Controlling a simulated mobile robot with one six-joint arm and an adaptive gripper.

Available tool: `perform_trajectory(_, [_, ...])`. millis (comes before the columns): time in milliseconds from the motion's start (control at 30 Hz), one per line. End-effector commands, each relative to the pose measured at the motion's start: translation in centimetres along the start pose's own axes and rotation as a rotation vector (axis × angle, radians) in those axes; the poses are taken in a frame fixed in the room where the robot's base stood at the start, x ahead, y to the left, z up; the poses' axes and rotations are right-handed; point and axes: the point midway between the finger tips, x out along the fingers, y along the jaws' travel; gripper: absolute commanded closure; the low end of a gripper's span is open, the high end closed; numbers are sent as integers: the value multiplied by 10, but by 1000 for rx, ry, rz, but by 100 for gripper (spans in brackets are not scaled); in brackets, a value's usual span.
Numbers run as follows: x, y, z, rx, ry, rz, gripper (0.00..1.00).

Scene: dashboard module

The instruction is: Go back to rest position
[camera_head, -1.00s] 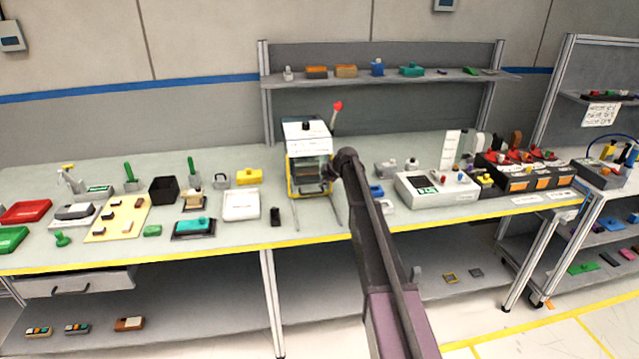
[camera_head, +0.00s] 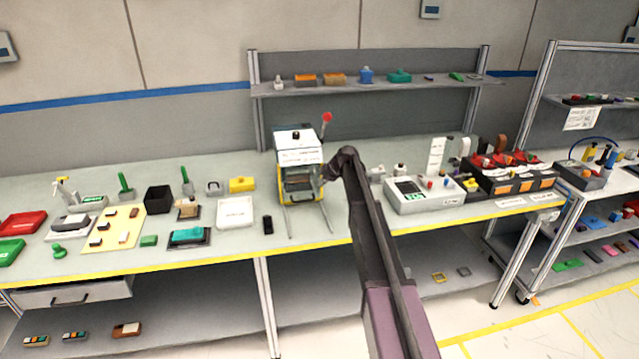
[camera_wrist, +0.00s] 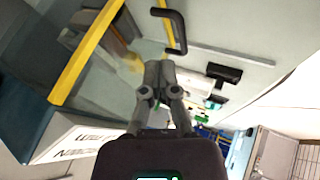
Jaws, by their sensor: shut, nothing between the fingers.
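My gripper (camera_wrist: 152,78) shows in the wrist view with its fingertips together and nothing between them. In the wrist view it is in front of the clear panel and black handle (camera_wrist: 174,28) of a white-and-yellow machine. That machine (camera_head: 299,150) stands on the workbench in the head view, with a red-knobbed lever on its right side. My dark arm reaches up from the bottom of the head view, and its wrist end is just right of the machine. The fingers are hidden or too small to make out there. I cannot tell whether they touch the machine.
The workbench (camera_head: 350,228) has a yellow front edge. Left of the machine are a black box (camera_head: 158,199), a white tray (camera_head: 236,213) and a yellow board (camera_head: 119,226). Right are a white tester (camera_head: 425,195) and dark bins (camera_head: 509,183). A shelf (camera_head: 375,85) stands behind.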

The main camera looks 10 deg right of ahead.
Motion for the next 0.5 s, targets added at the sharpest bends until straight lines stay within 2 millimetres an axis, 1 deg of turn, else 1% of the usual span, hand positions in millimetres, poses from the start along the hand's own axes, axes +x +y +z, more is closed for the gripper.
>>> perform_trajectory(300, [0, -3, -1, 4, -1, -2, 100])
perform_trajectory(367, [-1, -7, -2, 14, -4, -7, 100])
perform_trajectory(467, [-5, -22, -6, 48, -12, -21, 100])
perform_trajectory(500, [-7, -30, -9, 69, -17, -28, 100])
